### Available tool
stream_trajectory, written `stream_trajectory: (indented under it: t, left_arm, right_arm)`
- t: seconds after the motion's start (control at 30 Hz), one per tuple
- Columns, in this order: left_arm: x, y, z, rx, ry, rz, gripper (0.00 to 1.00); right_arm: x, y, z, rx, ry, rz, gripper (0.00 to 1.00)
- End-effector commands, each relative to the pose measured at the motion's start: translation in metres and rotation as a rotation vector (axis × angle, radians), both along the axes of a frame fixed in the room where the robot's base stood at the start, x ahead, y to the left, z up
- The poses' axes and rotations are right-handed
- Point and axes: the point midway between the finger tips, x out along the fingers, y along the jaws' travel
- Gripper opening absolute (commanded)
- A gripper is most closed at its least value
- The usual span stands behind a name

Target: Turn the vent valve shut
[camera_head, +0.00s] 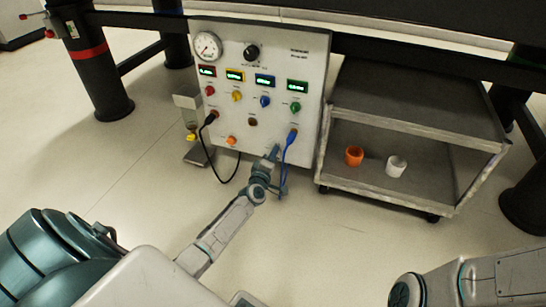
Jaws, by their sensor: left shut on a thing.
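The white instrument panel (310,75) stands upright under the bench. My left gripper (273,153) is at the panel's lower part, beside the hanging blue cable (285,160). It is shut on a small part there, which looks to be the vent valve; the jaws hide most of it, so its turn angle cannot be told. A round gauge (207,46) and a black knob (251,52) sit at the panel's top. My right arm shows at the lower right, but its gripper is out of view.
Colour displays, several coloured knobs and a black cable (211,160) are on the panel. A grey cart (425,110) stands right of it, with an orange cup (354,156) and a white cup (396,166) on its lower shelf. Open floor lies in front.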

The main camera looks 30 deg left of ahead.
Motion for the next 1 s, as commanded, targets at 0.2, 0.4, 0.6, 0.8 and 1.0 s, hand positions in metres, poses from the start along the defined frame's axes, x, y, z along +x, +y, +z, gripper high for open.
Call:
stream_trajectory:
  t: [0.2,0.4,0.6,0.8,1.0]
  left_arm:
    - [-0.0008,0.0,-0.0022,-0.126,-0.028,0.0,0.08]
    - [-0.0009,0.0,-0.0024,-0.194,-0.043,0.0,0.08]
    - [-0.0009,0.0,-0.0024,-0.221,-0.05,0.0,0.08]
    - [-0.0011,0.0001,-0.0025,-0.224,-0.051,0.0,0.08]
    - [-0.0011,0.0001,-0.0026,-0.223,-0.05,0.0,0.35]
  right_arm:
    - [0.0,0.0,-0.0022,0.0,0.0,0.0,0.36]
    - [0.0,0.0,-0.0031,0.0,0.0,0.0,0.36]
    - [0.0,0.0,-0.0033,0.0,0.0,0.0,0.36]
    - [0.0,0.0,-0.0033,0.0,0.0,0.0,0.36]
    - [0.0,0.0,-0.0033,0.0,0.0,0.0,0.36]
